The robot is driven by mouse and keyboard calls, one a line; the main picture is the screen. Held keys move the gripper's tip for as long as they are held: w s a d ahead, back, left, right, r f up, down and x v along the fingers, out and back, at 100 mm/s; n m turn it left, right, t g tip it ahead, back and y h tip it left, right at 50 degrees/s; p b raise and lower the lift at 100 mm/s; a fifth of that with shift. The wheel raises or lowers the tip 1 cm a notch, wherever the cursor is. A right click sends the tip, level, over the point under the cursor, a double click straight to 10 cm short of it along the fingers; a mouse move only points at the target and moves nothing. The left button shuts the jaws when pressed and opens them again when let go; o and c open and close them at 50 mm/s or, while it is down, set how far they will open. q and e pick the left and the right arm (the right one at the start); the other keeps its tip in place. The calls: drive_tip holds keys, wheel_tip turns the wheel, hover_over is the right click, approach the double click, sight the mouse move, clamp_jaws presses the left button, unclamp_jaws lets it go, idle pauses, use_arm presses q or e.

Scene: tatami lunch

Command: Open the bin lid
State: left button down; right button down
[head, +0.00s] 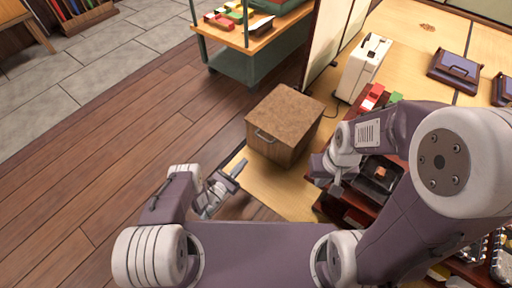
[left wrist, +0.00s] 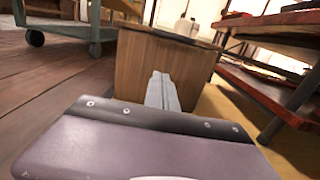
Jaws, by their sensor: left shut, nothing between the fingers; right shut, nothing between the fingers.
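The bin is a wooden box (head: 276,150) with a brown speckled lid (head: 285,107), which lies shut on top. A metal handle (head: 265,135) sits on its front face near the top edge. My left gripper (head: 238,170) is shut and empty, in front of and below the handle, apart from it. In the left wrist view its fingers (left wrist: 162,88) point at the bin's wooden side (left wrist: 150,60); the handle cannot be made out there. My right gripper (head: 324,172) is shut and empty, to the right of the bin, partly hidden by its own arm.
A green cart (head: 240,68) with food items stands behind the bin. A white case (head: 364,68) stands on the tatami behind right. Dark red shelving (head: 330,205) with boxes lies right, near my right gripper. The wooden floor (head: 110,150) at left is clear.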

use_arm(q)
drive_tip(key=w+d+r+b, duration=0.4)
drive_tip(key=w+d+b, duration=0.1)
drive_tip(key=w, duration=0.2)
drive_tip(key=shift+w+d, duration=0.35)
drive_tip(key=shift+r, duration=0.15)
